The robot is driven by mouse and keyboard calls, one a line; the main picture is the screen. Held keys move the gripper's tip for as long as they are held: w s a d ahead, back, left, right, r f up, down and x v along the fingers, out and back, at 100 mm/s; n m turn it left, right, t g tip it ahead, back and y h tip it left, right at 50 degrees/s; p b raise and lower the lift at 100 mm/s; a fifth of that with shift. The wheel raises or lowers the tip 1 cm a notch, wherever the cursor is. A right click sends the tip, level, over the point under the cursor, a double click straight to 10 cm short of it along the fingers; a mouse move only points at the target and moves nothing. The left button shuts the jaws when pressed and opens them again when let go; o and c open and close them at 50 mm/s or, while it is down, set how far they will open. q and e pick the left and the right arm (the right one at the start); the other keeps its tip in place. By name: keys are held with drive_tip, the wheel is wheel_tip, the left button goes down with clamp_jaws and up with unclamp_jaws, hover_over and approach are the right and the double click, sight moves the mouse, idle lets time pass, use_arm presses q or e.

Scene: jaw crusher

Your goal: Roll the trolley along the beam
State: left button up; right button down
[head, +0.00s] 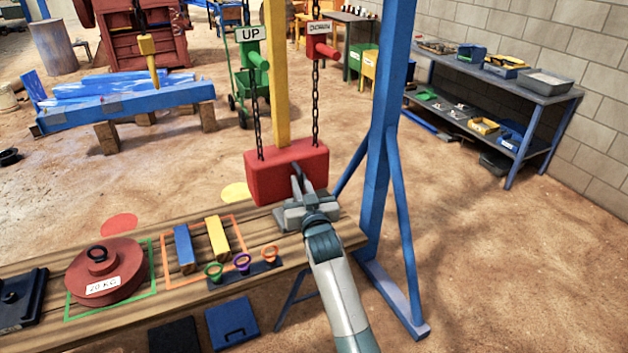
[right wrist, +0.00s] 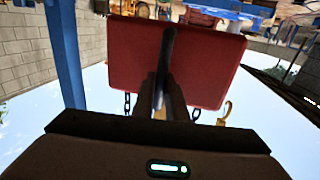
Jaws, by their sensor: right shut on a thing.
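A red block (head: 287,172) shows in front of a yellow upright bar (head: 274,75), above the far edge of the wooden bench. It fills the top of the right wrist view (right wrist: 205,65), with a dark upright handle (right wrist: 166,55) on its face. My right gripper (head: 298,193) is shut on this handle; its fingers also show in the right wrist view (right wrist: 168,98). Two chains rise from about the block's top, beside a green handle marked UP (head: 256,60) and a red handle marked DOWN (head: 322,47). The overhead beam is out of view. My left gripper is not in view.
A blue post with braces (head: 390,110) stands just right of my right arm. The bench (head: 275,240) holds a round red weight (head: 104,270), blue and yellow bars and coloured rings. A shelf (head: 540,95) lines the wall; open ground lies right of the post.

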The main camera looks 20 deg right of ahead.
drive_tip(key=shift+a, duration=0.1)
drive_tip(key=c, duration=1.8)
unclamp_jaws()
drive_tip(key=shift+d, duration=0.25)
drive_tip(key=shift+o, duration=0.2)
drive_tip(key=shift+s, duration=0.15)
drive_tip(key=shift+s+a+f, duration=0.1)
drive_tip(key=shift+s+a, duration=0.05)
drive_tip(key=shift+s, duration=0.4)
drive_tip(key=s+a+b, duration=0.1)
drive_tip(key=s+b, duration=0.3)
drive_tip(key=s, duration=1.2)
drive_tip(key=shift+a+b, duration=0.3)
drive_tip(key=shift+a, duration=0.1)
